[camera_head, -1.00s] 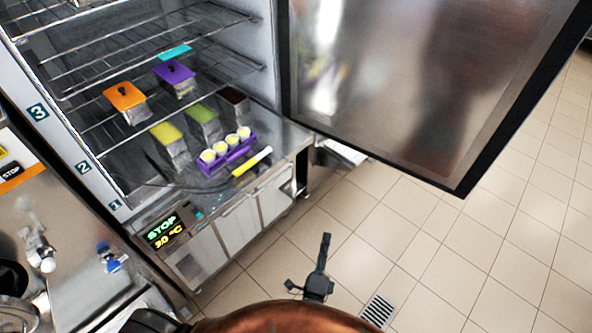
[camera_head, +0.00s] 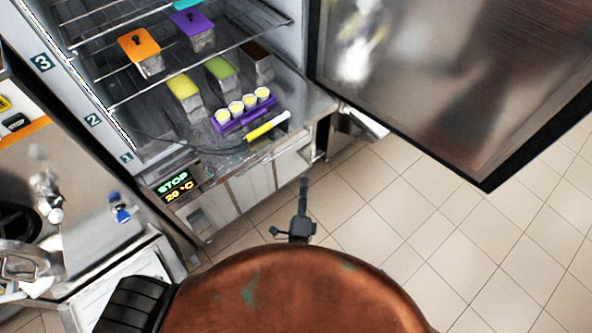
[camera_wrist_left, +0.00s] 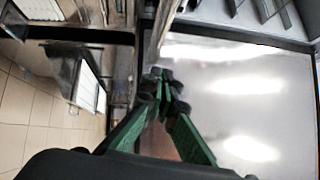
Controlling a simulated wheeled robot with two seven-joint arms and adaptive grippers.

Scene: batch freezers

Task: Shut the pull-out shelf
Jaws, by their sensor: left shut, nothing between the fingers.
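The freezer cabinet stands open at the upper left in the head view. A wire shelf (camera_head: 128,97) spans its inside beside the label 2 and holds lidded containers; another wire shelf shows above it. I cannot tell which one is the pull-out shelf or how far it stands out. My left gripper (camera_head: 304,183) is in front of the cabinet's lower front, over the tiled floor, apart from the wire shelves and empty. In the left wrist view its green fingers (camera_wrist_left: 165,80) meet at the tips, with a shiny metal panel at right. My right gripper is not in view.
The open steel door (camera_head: 440,80) hangs at the upper right. A purple rack (camera_head: 240,118) with white cups and a yellow marker (camera_head: 267,127) lie on the cabinet's bottom ledge. A steel machine (camera_head: 80,225) stands at left. The tiled floor (camera_head: 420,220) is clear at right.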

